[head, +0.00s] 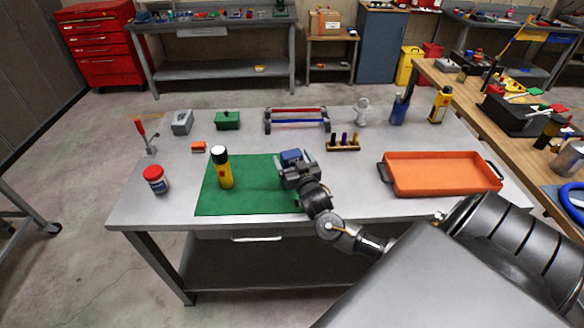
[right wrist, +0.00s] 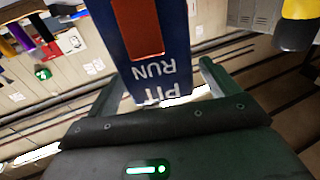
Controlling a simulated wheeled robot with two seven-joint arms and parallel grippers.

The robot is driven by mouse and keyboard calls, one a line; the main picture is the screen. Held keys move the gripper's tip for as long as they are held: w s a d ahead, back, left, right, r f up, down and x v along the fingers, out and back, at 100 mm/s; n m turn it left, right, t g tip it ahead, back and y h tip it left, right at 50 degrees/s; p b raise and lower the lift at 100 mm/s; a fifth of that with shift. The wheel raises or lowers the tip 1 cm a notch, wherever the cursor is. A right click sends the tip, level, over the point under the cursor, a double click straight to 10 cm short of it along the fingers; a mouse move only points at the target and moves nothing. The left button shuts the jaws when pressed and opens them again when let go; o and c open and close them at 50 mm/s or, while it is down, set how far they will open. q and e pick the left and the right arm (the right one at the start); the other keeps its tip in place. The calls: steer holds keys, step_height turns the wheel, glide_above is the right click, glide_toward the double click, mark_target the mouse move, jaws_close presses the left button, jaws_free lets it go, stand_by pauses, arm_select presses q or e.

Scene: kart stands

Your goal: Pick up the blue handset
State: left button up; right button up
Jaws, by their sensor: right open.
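The blue handset (head: 291,155) is at the right part of the green mat, mostly hidden behind my right gripper (head: 295,168) in the head view. In the right wrist view the handset (right wrist: 178,75) shows large, with an orange-red panel and white upside-down lettering "PIT RUN". My right gripper (right wrist: 163,88) is open, with one finger on each side of the handset's lettered end. I cannot tell whether either finger touches it. My left gripper is not in view.
An orange tray (head: 440,175) is to the right. A rack of coloured pegs (head: 343,148) and a red-and-blue barred stand (head: 297,121) are behind. The grey tabletop is clear at the front right.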

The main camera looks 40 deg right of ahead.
steer(key=shift+x, duration=1.4)
steer(key=shift+c, duration=0.5)
steer(key=c, duration=1.5)
